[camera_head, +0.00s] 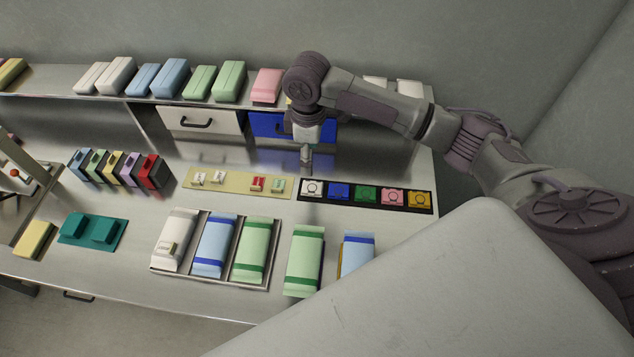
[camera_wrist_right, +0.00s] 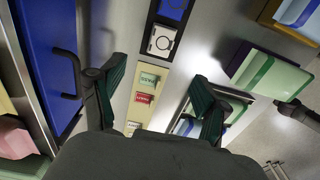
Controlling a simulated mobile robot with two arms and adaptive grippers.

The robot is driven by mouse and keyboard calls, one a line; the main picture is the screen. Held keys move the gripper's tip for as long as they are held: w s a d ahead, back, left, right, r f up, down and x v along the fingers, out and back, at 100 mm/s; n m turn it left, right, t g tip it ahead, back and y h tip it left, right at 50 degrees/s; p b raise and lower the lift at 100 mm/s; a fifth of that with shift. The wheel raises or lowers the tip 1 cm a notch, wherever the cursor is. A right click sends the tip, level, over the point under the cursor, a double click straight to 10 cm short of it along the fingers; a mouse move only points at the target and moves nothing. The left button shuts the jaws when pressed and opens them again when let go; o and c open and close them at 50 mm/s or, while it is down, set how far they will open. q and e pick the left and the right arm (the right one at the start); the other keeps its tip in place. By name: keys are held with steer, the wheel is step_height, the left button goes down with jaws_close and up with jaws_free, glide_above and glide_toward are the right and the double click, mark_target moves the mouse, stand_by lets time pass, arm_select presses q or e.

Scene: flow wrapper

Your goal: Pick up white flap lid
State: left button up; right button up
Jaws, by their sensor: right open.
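The white flap lid (camera_head: 312,187) lies at the left end of a black tray (camera_head: 424,209), beside blue, green, pink and orange lids. A ring mark shows on its top. In the right wrist view the white lid (camera_wrist_right: 161,41) is ahead of the fingers, beyond their tips. My right gripper (camera_head: 306,158) points down above the table, just behind the white lid and apart from it. In the right wrist view its two fingers (camera_wrist_right: 158,82) are spread with nothing between them. My left gripper is not in view.
A yellow mat (camera_head: 228,183) with small white, red and green pieces lies left of the black tray. A blue drawer (camera_head: 265,125) with a handle is behind the gripper. Wrapped packs stand in a metal tray (camera_head: 213,277) in front; other packs line the shelf (camera_head: 60,87).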

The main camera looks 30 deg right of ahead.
glide_above(313, 187)
steer(key=f, duration=0.3)
steer(key=a+f, duration=0.1)
steer(key=f, duration=0.1)
steer(key=shift+w+f+p, duration=0.25)
steer(key=shift+f+p, duration=0.05)
steer(key=shift+f, duration=0.05)
steer(key=f, duration=0.2)
steer(key=d+f+p, duration=0.1)
steer(key=f, duration=0.1)
steer(key=shift+s+f, duration=0.15)
steer(key=shift+f, duration=0.8)
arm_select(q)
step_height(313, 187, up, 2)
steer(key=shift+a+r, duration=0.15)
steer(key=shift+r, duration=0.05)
arm_select(e)
steer(key=c, duration=0.8)
